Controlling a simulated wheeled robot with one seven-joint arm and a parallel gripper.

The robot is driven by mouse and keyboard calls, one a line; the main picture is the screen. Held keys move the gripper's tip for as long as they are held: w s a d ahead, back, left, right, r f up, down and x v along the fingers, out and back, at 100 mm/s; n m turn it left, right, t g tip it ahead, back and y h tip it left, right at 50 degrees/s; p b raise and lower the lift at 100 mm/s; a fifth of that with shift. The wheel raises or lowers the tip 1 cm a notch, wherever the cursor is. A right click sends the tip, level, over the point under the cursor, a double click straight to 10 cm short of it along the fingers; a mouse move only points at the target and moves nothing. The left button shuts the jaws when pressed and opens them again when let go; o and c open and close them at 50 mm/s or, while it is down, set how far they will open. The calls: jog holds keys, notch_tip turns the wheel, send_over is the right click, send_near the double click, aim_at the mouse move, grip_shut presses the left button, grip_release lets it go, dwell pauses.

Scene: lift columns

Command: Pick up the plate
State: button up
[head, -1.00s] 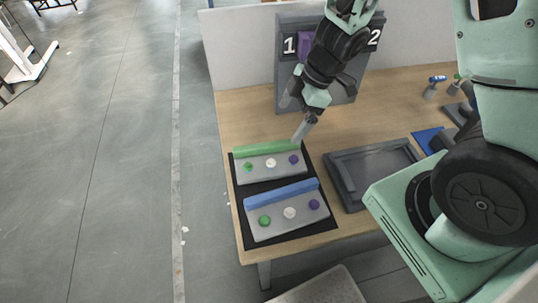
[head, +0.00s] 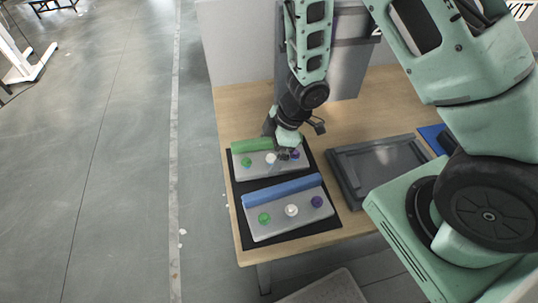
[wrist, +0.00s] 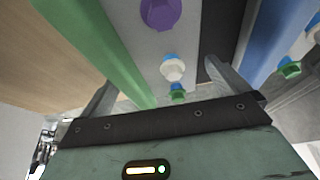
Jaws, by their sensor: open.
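Two grey plates lie on a black mat (head: 241,235) at the left end of the table. The far plate (head: 256,172) has a green bar (head: 252,145) along its back edge; the near plate (head: 279,228) has a blue bar (head: 284,190). Each carries a green, a white and a purple knob. My gripper (head: 280,155) is open over the far plate, near its white and purple knobs, and hides part of it. In the wrist view, the far plate (wrist: 208,45) runs between my spread fingers, beside the green bar (wrist: 88,45). Contact cannot be told.
A dark grey tray (head: 380,168) lies right of the mat. A grey upright panel (head: 345,65) stands at the back of the wooden table (head: 235,112), partly behind my arm. A blue item (head: 433,138) lies beyond the tray.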

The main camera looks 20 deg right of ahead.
jog(key=shift+x, duration=1.1)
jog(key=c, duration=1.1)
notch_tip(320, 180, up, 14)
jog(key=p, duration=0.7)
jog(key=shift+f, duration=0.25)
jog(key=shift+d+f, duration=0.1)
